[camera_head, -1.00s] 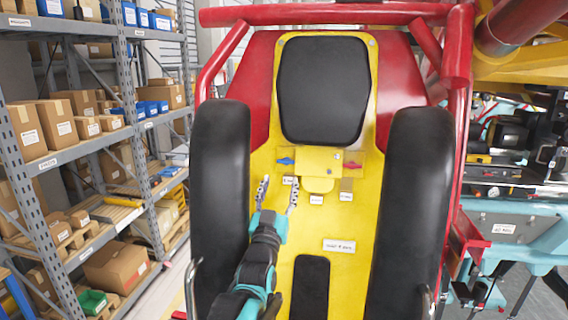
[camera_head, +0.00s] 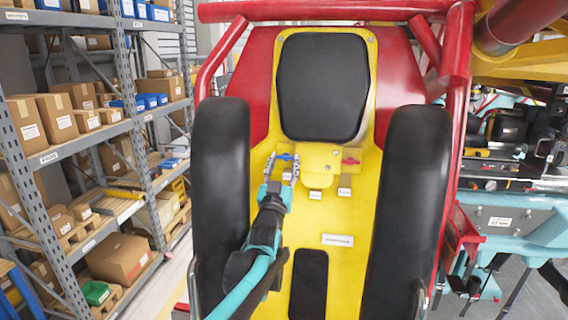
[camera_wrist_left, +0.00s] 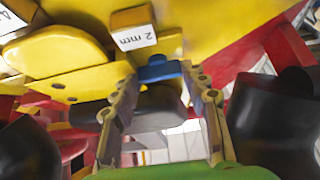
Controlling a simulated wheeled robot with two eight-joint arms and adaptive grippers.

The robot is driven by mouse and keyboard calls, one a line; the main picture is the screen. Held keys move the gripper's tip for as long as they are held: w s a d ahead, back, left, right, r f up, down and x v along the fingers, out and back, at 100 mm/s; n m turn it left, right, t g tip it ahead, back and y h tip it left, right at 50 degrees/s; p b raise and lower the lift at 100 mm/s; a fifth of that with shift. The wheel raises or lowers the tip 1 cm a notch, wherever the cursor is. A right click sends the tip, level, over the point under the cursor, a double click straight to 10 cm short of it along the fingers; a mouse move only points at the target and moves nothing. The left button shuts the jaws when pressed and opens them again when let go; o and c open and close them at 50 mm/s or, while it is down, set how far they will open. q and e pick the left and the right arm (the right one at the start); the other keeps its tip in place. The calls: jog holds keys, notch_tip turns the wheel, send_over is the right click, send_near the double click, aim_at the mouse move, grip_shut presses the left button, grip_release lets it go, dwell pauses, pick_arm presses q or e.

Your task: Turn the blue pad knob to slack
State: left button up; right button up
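The blue pad knob (camera_head: 284,157) sits on the yellow seat plate, left of the yellow block (camera_head: 319,160) and below the black back pad (camera_head: 324,87). My left gripper (camera_head: 283,163) is open, with one finger on each side of the knob in the head view. In the left wrist view the blue knob (camera_wrist_left: 158,69) lies between the fingertips of the left gripper (camera_wrist_left: 160,75), with narrow gaps showing. I cannot tell whether a finger touches it. The knob's marks are too small to read. My right gripper is not in view.
A red knob (camera_head: 351,161) sits right of the block. A "2 mm" label (camera_wrist_left: 135,38) is beside the blue knob. Black side pads (camera_head: 222,165) and (camera_head: 410,195) flank the seat. Metal shelving (camera_head: 125,100) with cartons stands at the left.

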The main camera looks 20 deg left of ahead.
pick_arm(q)
jog(key=shift+n+y, duration=0.4)
jog(key=shift+n, duration=0.2)
jog(key=n+g+y+b, duration=0.1)
jog(key=n, duration=0.2)
jog(key=shift+d+y, duration=0.2)
jog(key=shift+y, duration=0.2)
jog(key=n+g+y, duration=0.1)
jog(key=n, duration=0.1)
jog(key=n+g+y, duration=0.1)
jog(key=n, duration=0.1)
jog(key=shift+w+d, duration=0.1)
jog(key=n+g+y, duration=0.1)
jog(key=n, duration=0.2)
jog(key=n+g+y, duration=0.1)
jog(key=n, duration=0.1)
jog(key=shift+w+d+r+n+g+y, duration=0.1)
jog(key=shift+d+r+n+g+y, duration=0.1)
jog(key=shift+n+g+y, duration=0.15)
jog(key=shift+r+n+g+y+p, duration=0.15)
jog(key=shift+n+g+y+p, duration=0.15)
jog(key=shift+n+g, duration=1.65)
jog(key=shift+n+t, duration=0.4)
jog(key=shift+n, duration=0.2)
jog(key=o, duration=0.8)
jog(key=shift+a, duration=0.1)
jog(key=shift+o, duration=0.2)
